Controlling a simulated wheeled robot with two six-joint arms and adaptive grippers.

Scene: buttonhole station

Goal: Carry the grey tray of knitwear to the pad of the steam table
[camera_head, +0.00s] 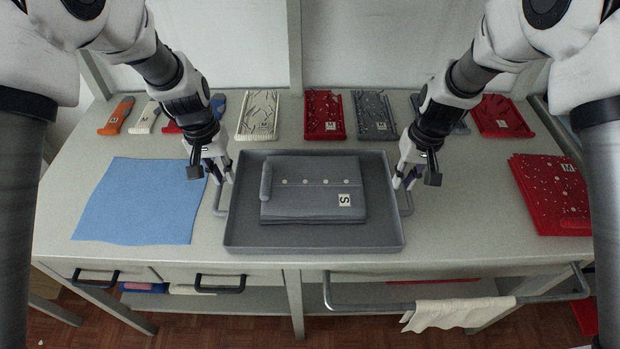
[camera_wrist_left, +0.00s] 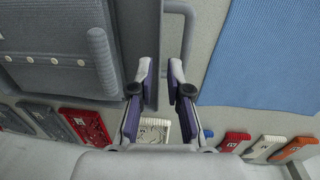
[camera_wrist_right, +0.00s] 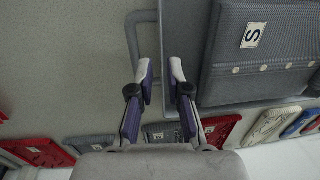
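The grey tray (camera_head: 315,244) lies flat on the pale table, with a metal loop handle at each side. In it lies folded grey knitwear (camera_head: 322,202) with pale buttons, a white "S" label and a grey roll on its left. My left gripper (camera_head: 222,172) is open above the left handle (camera_head: 219,201); the left wrist view shows the handle (camera_wrist_left: 187,28) by one finger. My right gripper (camera_head: 405,178) is open above the right handle (camera_head: 406,204), which also shows in the right wrist view (camera_wrist_right: 131,35). I cannot identify the steam table's pad.
A flat blue sheet (camera_head: 138,203) covers the table left of the tray. Red knitwear labelled "M" (camera_head: 553,193) lies at the right. Several small knit pieces, including a cream one (camera_head: 258,115), line the back. A cloth (camera_head: 460,313) hangs on the front rail.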

